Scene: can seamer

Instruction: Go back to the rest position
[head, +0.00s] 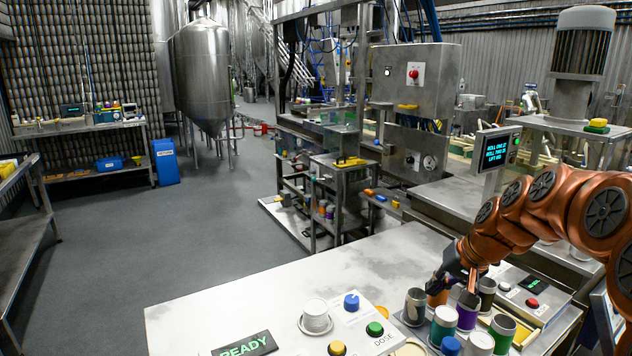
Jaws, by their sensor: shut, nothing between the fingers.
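My copper-coloured arm reaches in from the right edge over the steel worktable (230,310). My gripper (441,283), dark and small in the head view, points down over the group of cans at the table's right part. It is shut and holds nothing. A grey can (414,306) stands just below and left of it. A purple can (467,312) and a teal-banded can (443,326) stand close by. An orange can behind the gripper is partly hidden. I cannot tell whether the fingertips touch any can.
A green-banded can (502,333) stands at the front right. A screen (495,149) rises behind my arm. The table's left part and grey floor (170,240) are clear.

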